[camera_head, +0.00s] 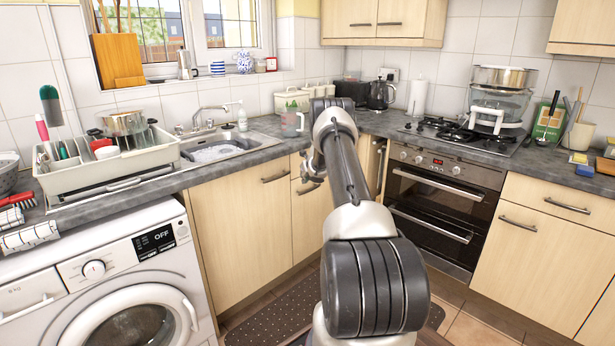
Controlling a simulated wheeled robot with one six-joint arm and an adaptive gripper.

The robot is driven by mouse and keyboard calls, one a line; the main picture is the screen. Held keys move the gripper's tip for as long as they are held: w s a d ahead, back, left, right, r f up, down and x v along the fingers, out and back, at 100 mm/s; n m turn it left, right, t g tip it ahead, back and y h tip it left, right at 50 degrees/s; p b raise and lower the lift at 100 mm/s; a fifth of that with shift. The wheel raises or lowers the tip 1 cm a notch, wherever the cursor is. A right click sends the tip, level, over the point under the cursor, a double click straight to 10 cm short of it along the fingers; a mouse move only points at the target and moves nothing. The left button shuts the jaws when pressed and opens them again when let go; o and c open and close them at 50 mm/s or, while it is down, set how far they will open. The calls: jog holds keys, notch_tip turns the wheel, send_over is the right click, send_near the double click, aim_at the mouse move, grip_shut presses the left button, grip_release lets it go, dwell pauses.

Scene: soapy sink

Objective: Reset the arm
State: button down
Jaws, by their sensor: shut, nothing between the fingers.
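My arm reaches forward from the bottom middle of the head view toward the counter corner. My gripper (309,182) is small and partly hidden behind my forearm, in front of the cabinet doors just below the counter edge. It is shut and empty, and I see nothing held in it. The metal sink (222,147), with whitish suds in it, lies to the left of my gripper. A clear cup or jug (291,124) stands on the counter just left of my wrist.
A dish rack (110,172) with dishes stands left of the sink, above the washing machine (133,285). The hob (455,133) holds a stacked steamer (499,95); the oven (437,205) is below. A dark mat (280,310) covers the floor in front of the cabinets.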

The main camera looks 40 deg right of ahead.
jog(key=shift+d+v, duration=0.1)
jog(key=shift+v, duration=0.5)
jog(key=shift+d+v, duration=0.15)
jog(key=shift+v, duration=0.5)
